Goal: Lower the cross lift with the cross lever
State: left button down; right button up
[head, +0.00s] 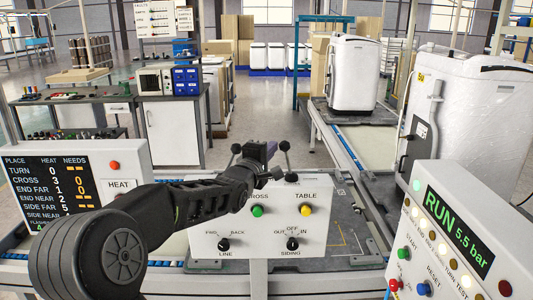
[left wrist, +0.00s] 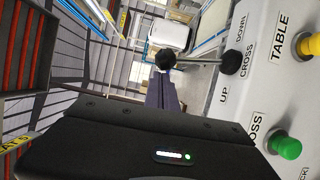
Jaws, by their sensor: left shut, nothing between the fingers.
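The cross lever (head: 285,146) is a thin rod with a black ball knob, rising from the top of the white control panel (head: 325,240). In the left wrist view its knob (left wrist: 166,60) and rod stand between the UP and DOWN labels by the word CROSS. My left gripper (head: 271,149) is shut and empty, just left of the lever in the head view. In the left wrist view its fingers (left wrist: 164,88) are close below the knob; I cannot tell whether they touch. I cannot pick out the cross lift for certain. My right gripper is not in view.
Another black-knobbed lever (head: 236,148) stands left of my gripper. A green button (head: 257,211) and yellow button (head: 306,210) are on the panel front. A HEAT display (head: 70,185) is at left, a RUN 5.5 bar box (head: 460,240) at right. White machine housings (head: 470,110) stand behind.

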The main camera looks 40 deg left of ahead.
aim_at(286, 142)
pick_arm(q)
jog(key=d+m, duration=0.1)
jog(key=w+d+r+m, duration=0.1)
jog(key=w+d+g, duration=0.1)
jog(key=shift+r+m, duration=0.25)
jog(key=shift+m, duration=0.15)
jog(key=shift+w+d+r+p, duration=0.1)
jog(key=shift+w+d+p, duration=0.2)
jog(key=shift+w+d, duration=0.45)
jog(key=shift+w+d+p, duration=0.25)
jog(key=shift+w+d, duration=0.25)
jog(key=shift+d, duration=0.3)
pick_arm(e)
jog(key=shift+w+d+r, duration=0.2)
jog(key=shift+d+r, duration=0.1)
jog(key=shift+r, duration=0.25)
pick_arm(q)
jog(key=shift+d, duration=0.15)
